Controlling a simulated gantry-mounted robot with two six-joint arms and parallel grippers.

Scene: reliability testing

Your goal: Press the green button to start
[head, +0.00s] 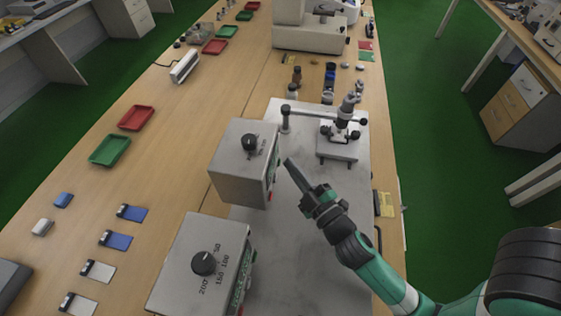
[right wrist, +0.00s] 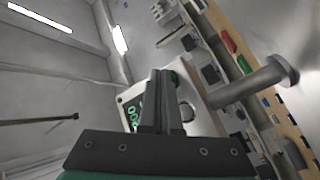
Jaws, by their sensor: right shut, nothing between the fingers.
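A grey metal control box (head: 240,168) with a black knob on top stands mid-table. Its right face, seen edge-on, shows small green and red parts that I cannot make out in the head view. My right gripper (head: 288,163) is shut and empty, its tips close to the right of that face; contact cannot be told. In the right wrist view the shut fingers (right wrist: 161,75) stand in front of a box face (right wrist: 205,122) with green digits (right wrist: 134,112). A small green part (right wrist: 174,78) shows right beside the fingertips, partly hidden by them. My left gripper is not in view.
A second grey box (head: 197,262) with a numbered dial stands nearer. A metal plate (head: 300,240) lies under my right gripper, with a clamp-like fixture (head: 340,135) behind. Red (head: 136,118) and green (head: 110,150) trays lie left on the wooden table.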

